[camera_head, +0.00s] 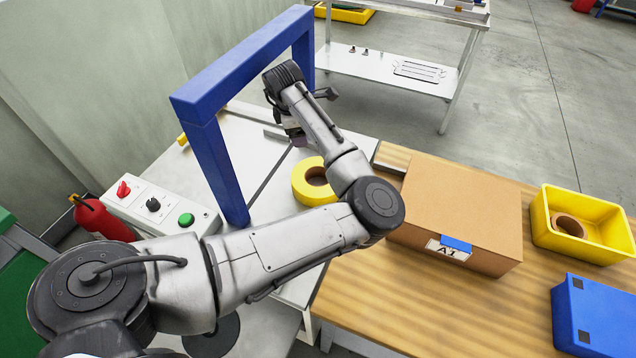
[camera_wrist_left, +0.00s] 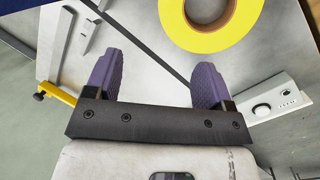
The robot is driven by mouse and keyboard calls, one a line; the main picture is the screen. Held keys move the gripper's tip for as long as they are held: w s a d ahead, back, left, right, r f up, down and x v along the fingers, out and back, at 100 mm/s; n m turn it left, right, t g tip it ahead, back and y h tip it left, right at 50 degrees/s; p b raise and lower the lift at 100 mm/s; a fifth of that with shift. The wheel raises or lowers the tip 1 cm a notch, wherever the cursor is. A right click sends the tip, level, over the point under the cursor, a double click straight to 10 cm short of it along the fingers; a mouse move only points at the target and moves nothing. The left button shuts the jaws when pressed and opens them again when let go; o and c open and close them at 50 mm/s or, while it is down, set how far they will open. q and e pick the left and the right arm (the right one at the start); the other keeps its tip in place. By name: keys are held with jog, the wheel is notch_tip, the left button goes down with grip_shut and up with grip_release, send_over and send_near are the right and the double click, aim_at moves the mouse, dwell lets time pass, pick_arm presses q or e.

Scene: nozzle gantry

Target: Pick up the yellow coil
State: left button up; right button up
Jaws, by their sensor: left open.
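The yellow coil (camera_head: 303,184) lies flat on the white table, to the right of the blue gantry's near post; my forearm hides part of its right side. In the left wrist view the yellow coil (camera_wrist_left: 222,40) shows at the top right, cut off by the frame edge, with its grey hole partly visible. My left gripper (camera_wrist_left: 155,75) is open, with two purple fingers apart and nothing between them. The coil lies beyond and to the right of the fingers in that view, apart from them. In the head view my arm's wrist hides most of this gripper. My right gripper is in neither view.
The blue gantry (camera_head: 212,165) spans the white table beside my wrist. A control box (camera_head: 160,207) with knobs stands at the left. A cardboard box (camera_head: 465,205), a yellow bin (camera_head: 545,225) with a brown ring inside, and a blue case (camera_head: 595,315) occupy the wooden table.

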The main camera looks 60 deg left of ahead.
pick_arm(q)
jog(key=n+g, duration=0.1)
jog(key=n, duration=0.2)
jog(key=n+g+h+b, duration=0.1)
jog(key=n+b, duration=0.1)
jog(key=n, duration=0.8)
send_over(299, 171)
jog(key=f, duration=0.9)
jog(key=shift+s+d+f, duration=0.15)
jog(key=shift+s+f, duration=0.15)
jog(key=shift+f, duration=0.05)
jog(key=f, duration=0.1)
jog(key=f+b, duration=0.2)
jog(key=f, duration=0.1)
jog(key=shift+w+f, duration=0.1)
jog(key=shift+w, duration=0.25)
jog(key=shift+f, duration=0.5)
jog(key=c, duration=1.3)
